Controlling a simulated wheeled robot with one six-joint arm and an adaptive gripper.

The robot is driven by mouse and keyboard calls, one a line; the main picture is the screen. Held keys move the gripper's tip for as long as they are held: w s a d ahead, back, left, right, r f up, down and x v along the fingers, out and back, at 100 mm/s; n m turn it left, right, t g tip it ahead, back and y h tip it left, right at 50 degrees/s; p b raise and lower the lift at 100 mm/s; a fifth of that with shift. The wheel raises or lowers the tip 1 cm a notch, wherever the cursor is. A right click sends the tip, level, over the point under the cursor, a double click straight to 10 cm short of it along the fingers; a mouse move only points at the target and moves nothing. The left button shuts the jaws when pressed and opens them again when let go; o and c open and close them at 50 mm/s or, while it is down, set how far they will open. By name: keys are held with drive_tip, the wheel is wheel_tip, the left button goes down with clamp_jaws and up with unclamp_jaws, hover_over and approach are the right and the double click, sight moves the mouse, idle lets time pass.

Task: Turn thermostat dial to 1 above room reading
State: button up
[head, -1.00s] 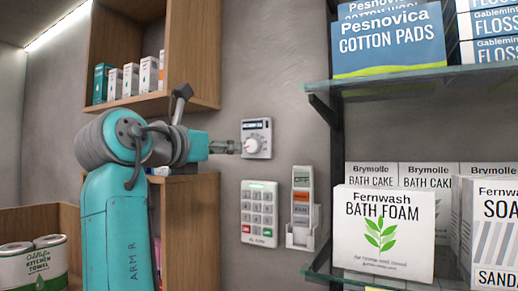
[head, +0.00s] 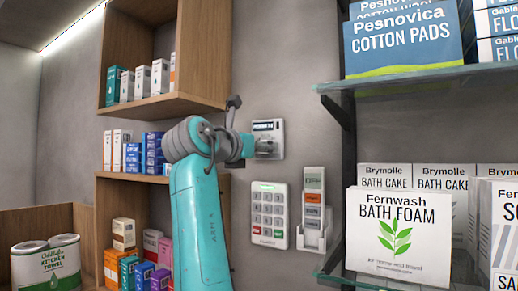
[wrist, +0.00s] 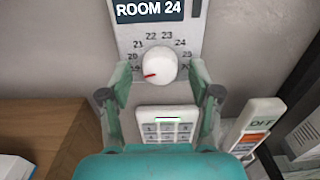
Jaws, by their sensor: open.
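The white thermostat (wrist: 195,32) is on the wall, its dark display reading ROOM 24. Below the display, its round white dial (wrist: 160,65) has a red mark pointing to the lower left, near the lowest left-hand number, which looks like 19. The scale runs clockwise through 21, 22, 23 and 24 over the top. My gripper (wrist: 161,76) is open, with one finger on each side of the dial and a gap showing on both sides. In the head view, the thermostat (head: 278,127) is partly covered by my gripper (head: 262,148).
A glass shelf (head: 400,78) with boxes juts out at right. Wooden shelves (head: 205,101) stand at left.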

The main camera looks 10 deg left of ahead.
drive_tip(key=c, duration=1.1)
drive_tip(key=shift+c, duration=0.2)
